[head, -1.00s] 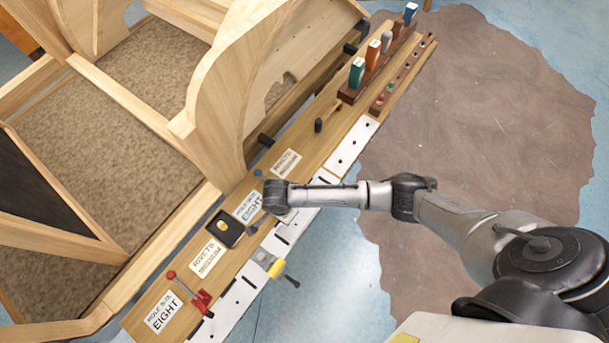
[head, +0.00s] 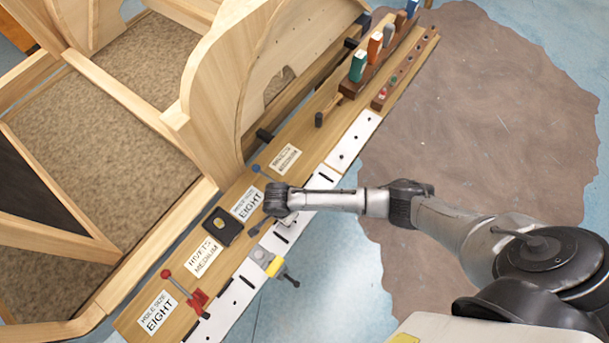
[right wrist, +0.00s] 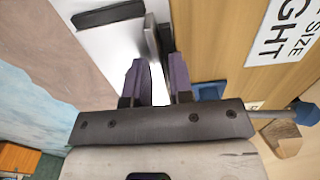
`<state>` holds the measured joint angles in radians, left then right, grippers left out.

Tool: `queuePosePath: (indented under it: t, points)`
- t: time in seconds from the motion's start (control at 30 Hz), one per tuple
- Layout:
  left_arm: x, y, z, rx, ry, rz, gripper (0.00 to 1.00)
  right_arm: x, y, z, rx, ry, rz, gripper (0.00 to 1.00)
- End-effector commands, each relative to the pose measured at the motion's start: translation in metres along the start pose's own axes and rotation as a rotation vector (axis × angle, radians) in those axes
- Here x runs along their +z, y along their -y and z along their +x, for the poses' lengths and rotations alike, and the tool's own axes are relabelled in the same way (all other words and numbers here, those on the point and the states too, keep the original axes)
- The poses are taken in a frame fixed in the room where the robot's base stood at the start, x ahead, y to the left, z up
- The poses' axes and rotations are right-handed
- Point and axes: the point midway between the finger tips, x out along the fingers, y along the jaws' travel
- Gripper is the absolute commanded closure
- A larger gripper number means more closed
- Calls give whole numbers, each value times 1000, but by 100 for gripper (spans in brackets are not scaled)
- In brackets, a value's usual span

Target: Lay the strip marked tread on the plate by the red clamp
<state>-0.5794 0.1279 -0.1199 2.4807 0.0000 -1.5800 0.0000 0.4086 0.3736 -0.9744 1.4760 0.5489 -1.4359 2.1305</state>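The red clamp (head: 200,299), with a red-knobbed lever, stands at the near end of the wooden bench. The white slotted plate (head: 230,306) beside it runs along the bench's front edge. I cannot read a tread mark on any strip. My right gripper (head: 283,217) is low over the plates further along, beyond the yellow clamp (head: 273,266). In the right wrist view the purple fingers of my right gripper (right wrist: 157,80) stand apart. A thin grey upright edge (right wrist: 150,40) shows just beyond the gap; I cannot tell whether it reaches between them. My left gripper is out of view.
Cards reading hole size eight (head: 157,312) and rivets medium (head: 204,257) lie on the bench. A rack with coloured tools (head: 372,55) stands at the far end. A wooden bodyframe (head: 205,85) rises behind the bench.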

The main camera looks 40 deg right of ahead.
Motion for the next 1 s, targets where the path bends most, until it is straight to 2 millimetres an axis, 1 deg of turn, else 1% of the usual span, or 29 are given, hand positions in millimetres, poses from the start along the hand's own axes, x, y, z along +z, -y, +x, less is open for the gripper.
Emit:
queuePosePath:
  t: [0.03,0.2,0.63,1.0]
  points:
    - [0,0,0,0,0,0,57,0,0,0,0,0,0,84]
    - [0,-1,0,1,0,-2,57,0,0,0,0,0,0,100]
    - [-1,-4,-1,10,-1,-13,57,0,0,-1,-1,0,0,100]
    - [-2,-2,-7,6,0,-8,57,0,0,-5,-1,0,0,100]
